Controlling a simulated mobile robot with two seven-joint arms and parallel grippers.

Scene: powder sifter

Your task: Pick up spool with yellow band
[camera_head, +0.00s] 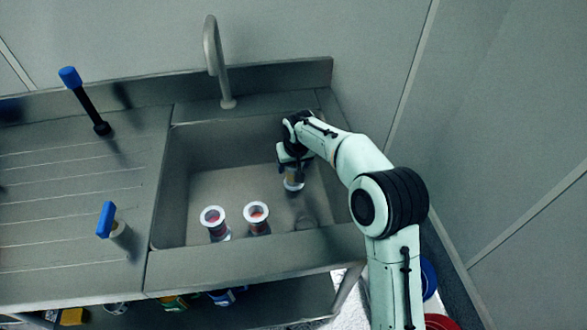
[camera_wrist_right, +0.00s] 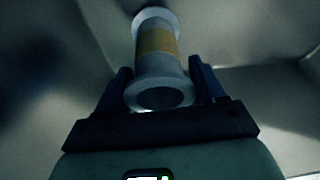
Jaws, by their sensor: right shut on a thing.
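The spool with the yellow band (camera_wrist_right: 156,42) is white with flanged ends. In the right wrist view it sits between the two dark fingers of my right gripper (camera_wrist_right: 160,85), which is shut on it. In the head view the same spool (camera_head: 293,181) hangs below my right gripper (camera_head: 293,162) in the right part of the sink. I cannot tell whether its lower end touches the sink floor. My left gripper is not in view.
Two spools with reddish bands, a left one (camera_head: 215,224) and a right one (camera_head: 257,218), stand in the sink (camera_head: 180,190). A faucet (camera_head: 214,60) rises behind. Blue-topped tools, one at the back (camera_head: 88,100) and one in front (camera_head: 108,220), stand on the left drainboard.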

